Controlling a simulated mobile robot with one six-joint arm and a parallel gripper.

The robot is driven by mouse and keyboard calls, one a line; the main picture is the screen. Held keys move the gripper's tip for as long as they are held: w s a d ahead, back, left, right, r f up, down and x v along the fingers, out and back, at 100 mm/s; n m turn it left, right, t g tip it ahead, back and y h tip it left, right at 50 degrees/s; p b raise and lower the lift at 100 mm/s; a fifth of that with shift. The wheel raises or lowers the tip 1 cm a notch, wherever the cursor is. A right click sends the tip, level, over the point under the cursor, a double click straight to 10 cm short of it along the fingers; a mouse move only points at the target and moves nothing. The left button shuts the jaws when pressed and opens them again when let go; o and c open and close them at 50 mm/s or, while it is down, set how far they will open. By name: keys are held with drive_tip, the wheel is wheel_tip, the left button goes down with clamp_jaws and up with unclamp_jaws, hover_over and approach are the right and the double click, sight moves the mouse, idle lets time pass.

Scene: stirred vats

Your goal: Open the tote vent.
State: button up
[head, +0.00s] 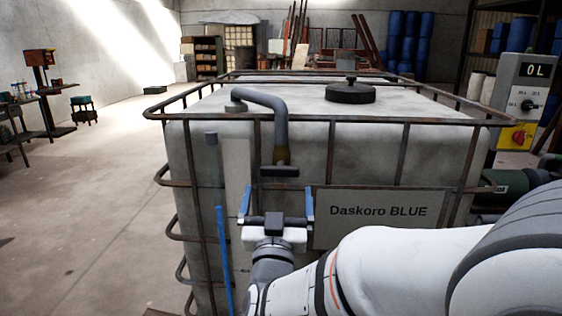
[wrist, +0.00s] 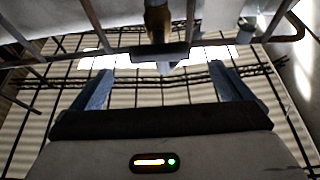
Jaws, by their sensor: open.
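The tote (head: 250,140) is a large whitish tank in a rusty bar cage, with a "Daskoro BLUE" plate (head: 375,212). A grey bent pipe (head: 283,125) runs from its top over the front edge. It ends in a brass-coloured fitting (head: 282,156) with a dark crossbar handle (head: 280,171); I take this as the vent. The handle lies level. My gripper (head: 277,193) is open and empty just below the handle, blue fingers apart. In the wrist view, the handle (wrist: 158,52) is ahead of my gripper (wrist: 162,72), roughly centred between the fingers, not visibly gripped.
Cage bars (head: 400,155) run close around the fitting. A round black lid (head: 350,93) sits on the tote top. A blue upright rod (head: 223,265) stands left of my gripper. A control box reading "0 L" (head: 522,95) is at right.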

sight(280, 175)
drive_tip(key=x, duration=0.7)
drive_tip(key=shift+w+d+r+p, duration=0.1)
drive_tip(key=shift+w+r+p, duration=0.15)
drive_tip(key=shift+p, duration=0.15)
drive_tip(key=shift+c, duration=0.4)
drive_tip(key=shift+f, duration=0.1)
drive_tip(key=c, duration=0.9)
